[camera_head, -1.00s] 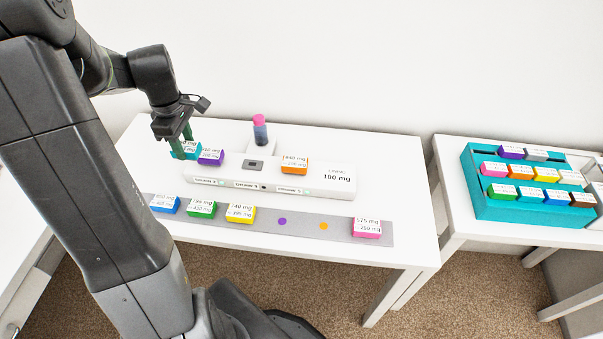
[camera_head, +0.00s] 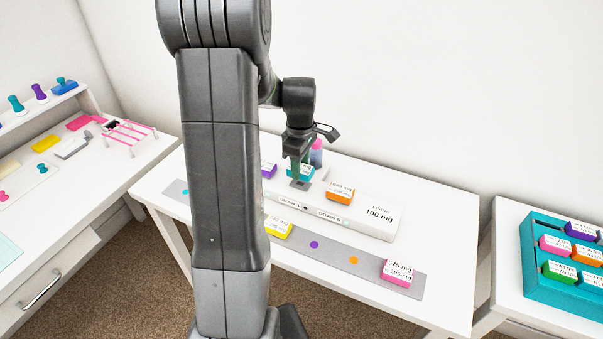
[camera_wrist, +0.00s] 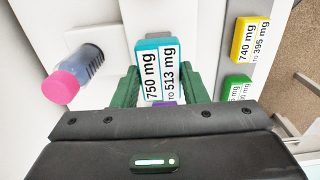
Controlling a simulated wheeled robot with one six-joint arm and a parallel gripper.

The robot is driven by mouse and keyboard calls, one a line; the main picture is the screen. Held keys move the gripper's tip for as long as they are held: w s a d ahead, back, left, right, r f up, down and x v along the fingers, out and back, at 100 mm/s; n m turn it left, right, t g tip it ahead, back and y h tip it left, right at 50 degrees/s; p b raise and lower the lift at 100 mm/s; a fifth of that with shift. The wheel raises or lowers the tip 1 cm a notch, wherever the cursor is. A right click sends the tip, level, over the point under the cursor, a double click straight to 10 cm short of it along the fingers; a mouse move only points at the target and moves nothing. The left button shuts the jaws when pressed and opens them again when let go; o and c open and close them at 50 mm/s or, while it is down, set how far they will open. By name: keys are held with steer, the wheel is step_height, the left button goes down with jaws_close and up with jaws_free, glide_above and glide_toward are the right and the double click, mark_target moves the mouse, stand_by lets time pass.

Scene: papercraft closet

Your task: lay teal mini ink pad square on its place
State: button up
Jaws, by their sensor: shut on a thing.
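The teal mini ink pad (camera_head: 301,172) has a white label reading 750 mg to 513 mg. My gripper (camera_head: 299,164) is shut on it and holds it at the small dark grey square (camera_head: 300,185) on the white long device; I cannot tell whether it touches. In the wrist view the teal pad (camera_wrist: 156,55) sits between the green fingers of my gripper (camera_wrist: 155,88). A grey strip (camera_head: 333,262) along the table front carries coloured dots, including a teal dot (camera_head: 186,191) at its left end, a purple dot (camera_head: 314,244) and an orange dot (camera_head: 353,260).
A yellow pad (camera_head: 279,227) and pink pad (camera_head: 397,272) lie on the strip. A pink-capped bottle (camera_head: 317,152) stands behind. A teal rack (camera_head: 540,262) is at right.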

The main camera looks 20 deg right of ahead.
steer(key=shift+f, duration=1.5)
steer(key=shift+f, duration=0.1)
steer(key=o, duration=1)
steer(key=shift+c, duration=0.2)
step_height(320, 180, up, 12)
